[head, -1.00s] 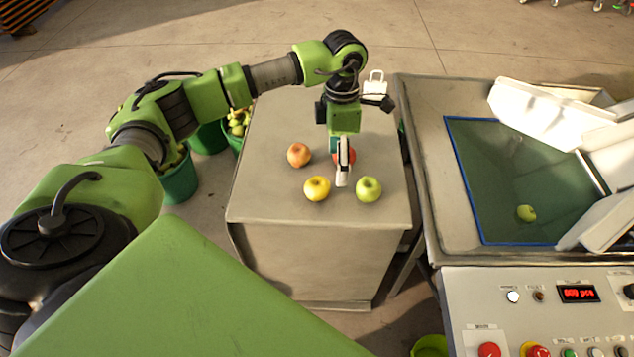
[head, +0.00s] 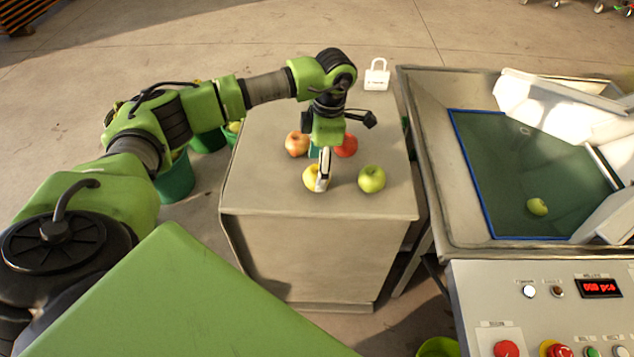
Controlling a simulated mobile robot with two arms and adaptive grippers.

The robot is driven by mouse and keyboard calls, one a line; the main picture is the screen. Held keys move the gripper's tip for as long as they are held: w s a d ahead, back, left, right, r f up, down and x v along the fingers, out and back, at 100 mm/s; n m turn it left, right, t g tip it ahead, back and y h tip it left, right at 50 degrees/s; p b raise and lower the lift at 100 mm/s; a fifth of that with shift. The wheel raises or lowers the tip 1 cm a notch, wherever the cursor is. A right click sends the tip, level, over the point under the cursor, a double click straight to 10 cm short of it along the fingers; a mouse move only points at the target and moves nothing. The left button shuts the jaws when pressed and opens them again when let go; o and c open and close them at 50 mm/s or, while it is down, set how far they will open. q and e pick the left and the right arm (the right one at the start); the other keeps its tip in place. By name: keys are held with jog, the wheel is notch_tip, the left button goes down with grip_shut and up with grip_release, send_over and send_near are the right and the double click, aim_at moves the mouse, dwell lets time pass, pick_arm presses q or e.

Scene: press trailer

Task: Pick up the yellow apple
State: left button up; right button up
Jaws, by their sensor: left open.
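The yellow apple (head: 310,177) sits on the grey cabinet top, at the front left of a small group of apples. My left gripper (head: 323,180) points down at it, with a pale finger in front of the apple's right side. The gripper is open, and I cannot tell whether it touches the apple. The apple's right part is hidden behind the finger. My right gripper is not in view.
On the cabinet (head: 255,190) are a red-orange apple (head: 296,144), a red apple (head: 347,146) and a green apple (head: 371,179). A blue-edged green tray (head: 500,170) and control panel (head: 540,300) are at right.

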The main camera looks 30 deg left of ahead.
pick_arm(q)
notch_tip(320, 180, down, 3)
jog(key=shift+f+b, duration=0.1)
jog(key=shift+b, duration=0.45)
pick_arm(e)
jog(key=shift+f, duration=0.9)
pick_arm(q)
jog(key=shift+s, duration=0.1)
jog(key=shift+c, duration=0.3)
jog(key=c, duration=1.2)
jog(key=shift+c, duration=0.2)
jog(key=shift+r, duration=0.2)
